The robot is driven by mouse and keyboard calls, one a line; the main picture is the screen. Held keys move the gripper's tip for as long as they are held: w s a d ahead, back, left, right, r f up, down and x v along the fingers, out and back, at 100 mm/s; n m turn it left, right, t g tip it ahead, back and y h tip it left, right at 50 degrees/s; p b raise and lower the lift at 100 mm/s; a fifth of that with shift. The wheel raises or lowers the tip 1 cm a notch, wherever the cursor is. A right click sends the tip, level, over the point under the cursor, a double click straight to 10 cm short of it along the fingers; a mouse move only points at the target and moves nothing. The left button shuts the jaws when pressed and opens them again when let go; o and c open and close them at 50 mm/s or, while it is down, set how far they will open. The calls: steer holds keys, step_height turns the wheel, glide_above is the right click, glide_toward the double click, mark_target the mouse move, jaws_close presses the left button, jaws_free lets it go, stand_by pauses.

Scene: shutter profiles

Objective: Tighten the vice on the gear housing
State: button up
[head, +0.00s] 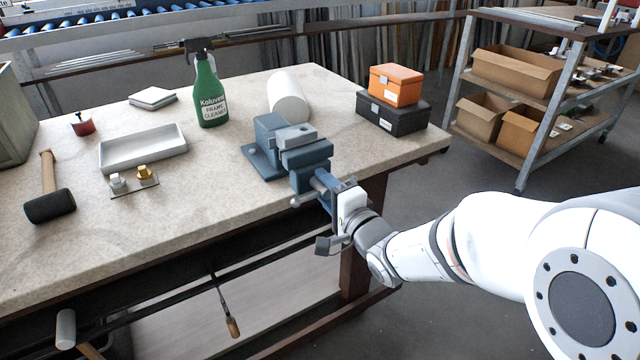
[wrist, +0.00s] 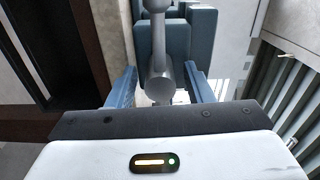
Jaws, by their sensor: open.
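The blue-grey vice (head: 271,145) stands at the front right edge of the workbench. A light grey block (head: 296,137), which looks like the gear housing, sits between its jaws; I cannot tell how firmly. The vice's screw and handle (head: 297,201) stick out over the bench edge. My gripper (head: 326,190) is at the handle, facing the vice. In the wrist view my gripper (wrist: 160,88) is open, with a blue finger on each side of the grey handle (wrist: 160,72). The handle is between the fingers with gaps beside it. The vice body (wrist: 203,38) is just beyond.
A spray bottle (head: 210,92), white cylinder (head: 287,97), white tray (head: 143,149), mallet (head: 50,200) and brass and steel fittings (head: 135,180) are on the workbench (head: 200,215). An orange box (head: 395,85) lies on a black case (head: 393,115) right of the vice. A shelf cart (head: 540,135) stands behind at right.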

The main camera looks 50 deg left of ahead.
mark_target(352, 177)
steer(key=s+d, duration=0.1)
steer(key=d, duration=0.6)
steer(key=shift+d, duration=0.4)
steer(key=shift+s, duration=0.1)
steer(key=shift+c, duration=0.4)
